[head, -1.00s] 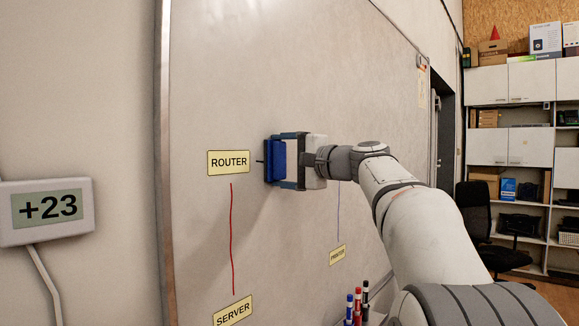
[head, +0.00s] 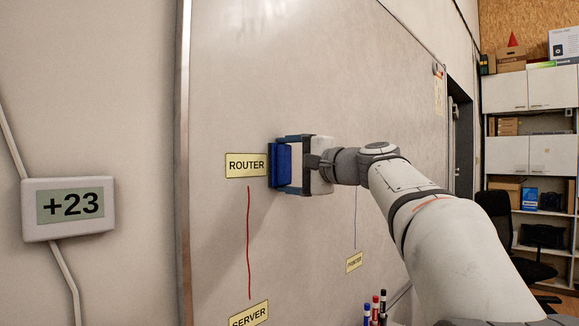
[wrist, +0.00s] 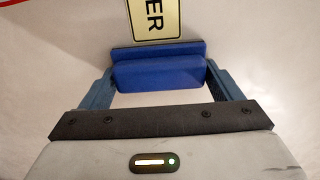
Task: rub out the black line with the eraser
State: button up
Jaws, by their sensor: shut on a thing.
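The blue eraser (head: 284,164) is held between the two fingers of my gripper (head: 279,165), its face at the whiteboard (head: 330,100). It sits right beside the yellow ROUTER label (head: 246,165), at the label's right edge. The wrist view also shows the eraser (wrist: 158,72) between the fingers, just below the label (wrist: 153,18). No black line shows on the board in either view now; the eraser and gripper hide part of the board.
A red line (head: 248,240) runs down from ROUTER to the SERVER label (head: 249,315). A purple line (head: 355,218) leads to another yellow label (head: 354,262). Several markers (head: 375,305) stand below. A +23 display (head: 70,207) hangs on the wall left of the board.

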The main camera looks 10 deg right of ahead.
jog(key=shift+b+v, duration=0.85)
jog(key=shift+v, duration=2.05)
jog(key=v, duration=0.3)
jog(key=shift+b, duration=0.4)
jog(key=shift+w+a+p, duration=0.15)
jog(key=shift+w+a, duration=0.95)
jog(key=shift+a, duration=0.3)
jog(key=shift+w+a+p, duration=0.15)
jog(key=shift+w+a, duration=0.9)
jog(key=shift+a, duration=0.35)
jog(key=shift+x, duration=1)
jog(key=shift+p, duration=0.3)
